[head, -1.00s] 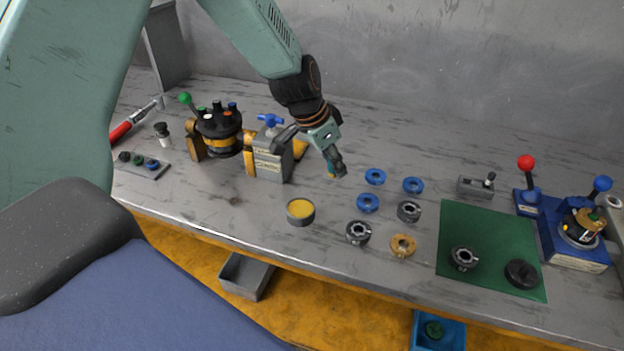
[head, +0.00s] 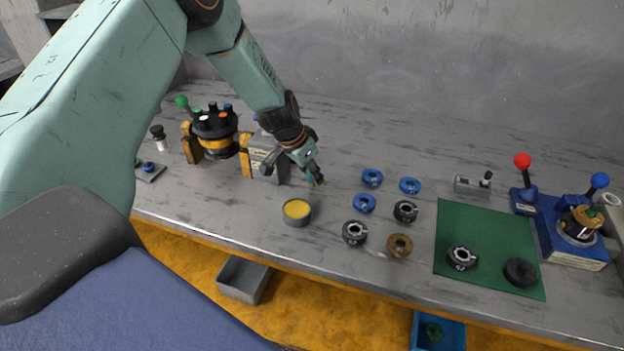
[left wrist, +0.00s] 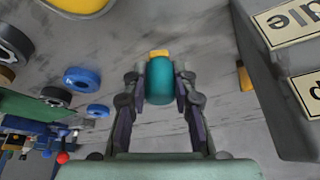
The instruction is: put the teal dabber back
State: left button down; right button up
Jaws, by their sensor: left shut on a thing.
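The teal dabber (left wrist: 159,84) is between the fingers of my left gripper (left wrist: 160,90) in the left wrist view, with a yellow tip at its far end. My left gripper (head: 315,180) is shut on it, above the bench, just right of the grey labelled block. In the head view the dabber is mostly hidden by the fingers. A round grey tin with yellow contents (head: 297,210) stands in front of the gripper; its yellow also shows at the top of the left wrist view (left wrist: 80,3). My right gripper is not in view.
The grey block (head: 264,160) stands close left of the gripper. Blue rings (head: 372,178), dark collars (head: 355,232) and a bronze ring (head: 399,246) lie to the right. A green mat (head: 478,225) and blue fixture (head: 570,240) are farther right. A grey bin (head: 243,279) is below the bench edge.

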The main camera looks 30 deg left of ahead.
pick_arm(q)
jog(key=shift+w+a+f, duration=0.1)
jog(key=shift+f, duration=0.4)
jog(key=shift+f+b, duration=0.2)
jog(key=shift+b, duration=0.15)
jog(key=c, duration=1.1)
grip_release()
jog(key=shift+r, duration=0.1)
